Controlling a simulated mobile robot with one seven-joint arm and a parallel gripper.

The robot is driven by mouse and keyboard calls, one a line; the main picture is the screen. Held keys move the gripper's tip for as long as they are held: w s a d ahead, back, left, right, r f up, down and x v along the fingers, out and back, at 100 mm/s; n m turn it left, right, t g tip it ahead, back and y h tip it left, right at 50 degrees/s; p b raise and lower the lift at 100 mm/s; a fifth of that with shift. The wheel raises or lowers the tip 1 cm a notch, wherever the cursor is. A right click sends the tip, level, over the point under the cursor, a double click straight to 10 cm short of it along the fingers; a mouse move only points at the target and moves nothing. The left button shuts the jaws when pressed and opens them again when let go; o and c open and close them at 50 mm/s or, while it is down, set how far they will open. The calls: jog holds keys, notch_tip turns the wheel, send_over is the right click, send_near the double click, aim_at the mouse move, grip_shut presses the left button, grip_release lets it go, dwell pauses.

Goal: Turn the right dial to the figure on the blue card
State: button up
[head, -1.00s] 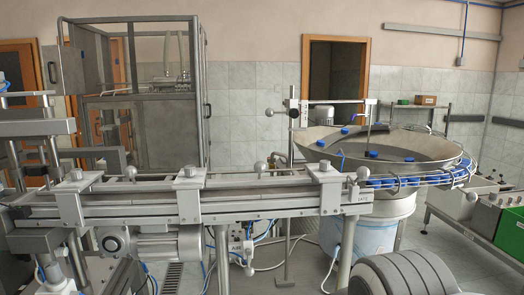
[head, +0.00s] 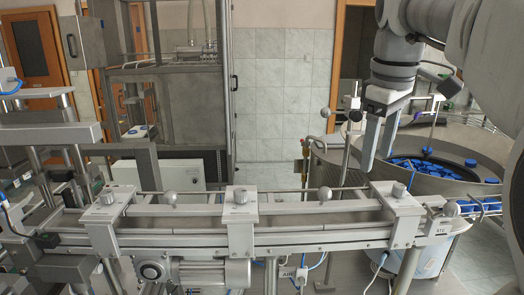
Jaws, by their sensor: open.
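Three brackets along the conveyor rail each carry a round grey knob on top. The right knob (head: 398,190) sits on the right bracket; the others are the middle knob (head: 240,196) and the left knob (head: 107,197). I cannot read any figures on them at this size. No blue card can be made out. My gripper (head: 377,162) points down, open and empty, with its two fingers apart. In the picture it is above and slightly left of the right knob, not visibly touching anything.
The conveyor rail (head: 320,240) runs across the front. A round metal bowl (head: 470,148) with many blue caps stands at the right, behind the rail's end. A thin upright post (head: 347,160) stands left of my gripper. A metal cabinet (head: 185,95) stands at the back left.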

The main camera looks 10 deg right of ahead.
jog(key=w+d+r+n+p, duration=0.2)
jog(key=w+d+r, duration=0.2)
notch_tip(320, 180, up, 2)
jog(key=n+g+p, duration=0.2)
send_over(399, 185)
jog(key=shift+y, duration=0.4)
notch_tip(399, 185, down, 16)
jog(key=b, duration=0.3)
jog(key=shift+b, duration=0.3)
grip_shut()
